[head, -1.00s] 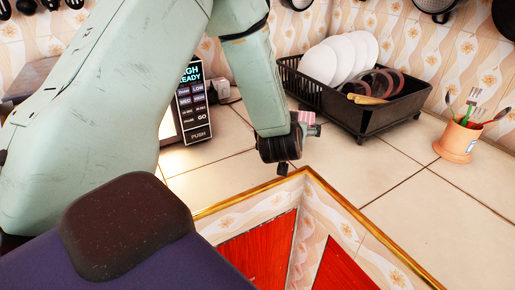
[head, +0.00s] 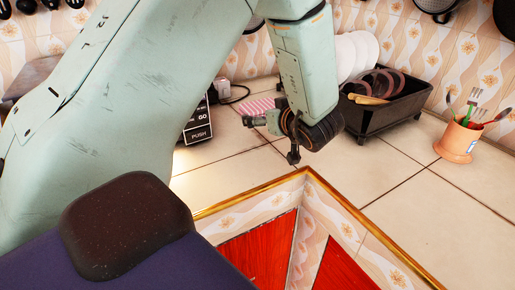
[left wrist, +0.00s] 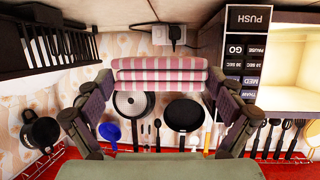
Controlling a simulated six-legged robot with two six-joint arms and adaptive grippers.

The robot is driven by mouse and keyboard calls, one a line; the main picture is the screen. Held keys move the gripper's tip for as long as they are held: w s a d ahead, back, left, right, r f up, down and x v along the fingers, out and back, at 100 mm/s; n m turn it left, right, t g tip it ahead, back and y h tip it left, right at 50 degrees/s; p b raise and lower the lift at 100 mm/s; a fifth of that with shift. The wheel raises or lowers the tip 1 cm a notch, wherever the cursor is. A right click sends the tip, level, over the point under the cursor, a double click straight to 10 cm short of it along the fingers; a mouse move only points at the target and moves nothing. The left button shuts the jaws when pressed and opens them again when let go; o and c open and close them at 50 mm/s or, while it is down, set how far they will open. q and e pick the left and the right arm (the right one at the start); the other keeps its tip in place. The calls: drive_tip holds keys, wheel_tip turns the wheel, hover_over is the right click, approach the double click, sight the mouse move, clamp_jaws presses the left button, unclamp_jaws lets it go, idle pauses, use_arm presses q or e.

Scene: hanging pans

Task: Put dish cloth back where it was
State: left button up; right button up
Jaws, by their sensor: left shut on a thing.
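The dish cloth is a folded pink-and-white striped cloth (head: 258,105), partly hidden behind my left gripper (head: 266,120) in the head view. The gripper points left, over the tiled counter between the microwave and the dish rack. In the left wrist view the cloth (left wrist: 160,74) lies between the two fingers, which are shut on its left and right ends. I cannot tell whether the cloth touches the counter. My right gripper is in neither view.
The black dish rack (head: 385,118) with white plates stands right of my left wrist. The microwave panel (head: 198,122) is to the left, with a wall socket and cord (head: 224,91) behind. A utensil cup (head: 457,141) stands farther right. The front counter tiles are clear.

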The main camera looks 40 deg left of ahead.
use_arm(q)
drive_tip(key=b, duration=0.2)
hover_over(264, 155)
drive_tip(key=shift+n+g, duration=0.3)
drive_tip(key=shift+g, duration=0.1)
wheel_tip(264, 155, down, 5)
drive_tip(key=shift+s+f, duration=0.1)
drive_tip(key=shift+f, duration=0.55)
wheel_tip(264, 155, down, 3)
drive_tip(key=shift+s+r, duration=0.1)
drive_tip(key=shift+f+b, duration=0.3)
drive_tip(key=shift+f, duration=0.05)
drive_tip(key=shift+w, duration=0.25)
drive_tip(key=shift+s+f, duration=0.1)
drive_tip(key=shift+s, duration=0.05)
drive_tip(key=o, duration=0.7)
drive_tip(key=shift+f, duration=0.1)
